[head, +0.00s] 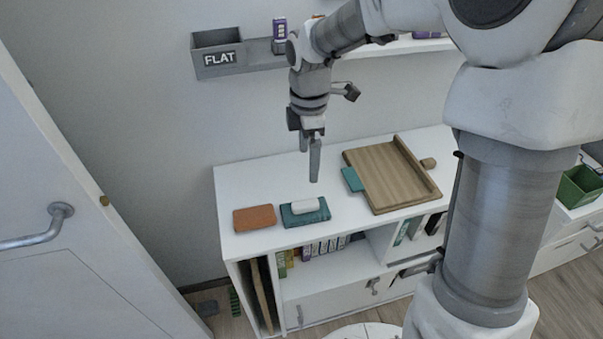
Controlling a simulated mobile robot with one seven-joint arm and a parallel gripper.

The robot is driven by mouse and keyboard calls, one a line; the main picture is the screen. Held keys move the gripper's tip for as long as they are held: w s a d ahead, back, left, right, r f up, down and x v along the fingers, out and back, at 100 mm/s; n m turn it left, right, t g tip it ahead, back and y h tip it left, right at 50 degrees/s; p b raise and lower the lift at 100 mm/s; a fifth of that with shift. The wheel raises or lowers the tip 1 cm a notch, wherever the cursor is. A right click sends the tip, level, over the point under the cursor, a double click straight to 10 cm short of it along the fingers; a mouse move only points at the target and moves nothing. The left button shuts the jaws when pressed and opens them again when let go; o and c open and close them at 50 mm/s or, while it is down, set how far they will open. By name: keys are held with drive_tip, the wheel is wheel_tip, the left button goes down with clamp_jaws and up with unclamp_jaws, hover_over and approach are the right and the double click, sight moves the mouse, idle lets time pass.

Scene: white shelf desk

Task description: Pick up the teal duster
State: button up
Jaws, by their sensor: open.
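Two teal things are on the white shelf desk (330,225); I cannot tell for sure which is the duster. One is a flat teal block (319,216) near the front edge, with a small white rounded block (304,206) lying on top of it. The other is a smaller flat teal piece (352,180) against the left edge of the wooden tray (385,177), possibly partly under it. My gripper (309,172) is open and empty, pointing down above the desk, behind the first teal block in the picture.
An orange-brown block (254,218) lies left of the teal block with the white one. A small wooden piece (428,163) is right of the tray. A grey wall shelf bin labelled FLAT (217,54) hangs behind. A door (70,200) stands at left. The desk's back left is clear.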

sight(305, 203)
wheel_tip(305, 203, down, 12)
drive_tip(key=shift+a+r+b, duration=0.1)
drive_tip(key=shift+a+b, duration=0.05)
drive_tip(key=shift+b, duration=1.05)
drive_tip(key=shift+w+a+f+b, duration=0.15)
drive_tip(key=shift+f+b, duration=0.2)
drive_tip(key=shift+f, duration=1.15)
drive_tip(key=shift+w+d+f+b, duration=0.1)
drive_tip(key=shift+f+b, duration=0.2)
drive_tip(key=shift+f, duration=1.15)
drive_tip(key=c, duration=1.2)
drive_tip(key=shift+r, duration=0.15)
wheel_tip(305, 203, up, 4)
drive_tip(key=shift+r+p, duration=0.1)
drive_tip(key=shift+p, duration=0.5)
drive_tip(key=w+d+r+p, duration=0.1)
drive_tip(key=w+d+r, duration=0.5)
drive_tip(key=d, duration=0.4)
drive_tip(key=shift+r+p, duration=0.3)
drive_tip(key=shift+p, duration=0.1)
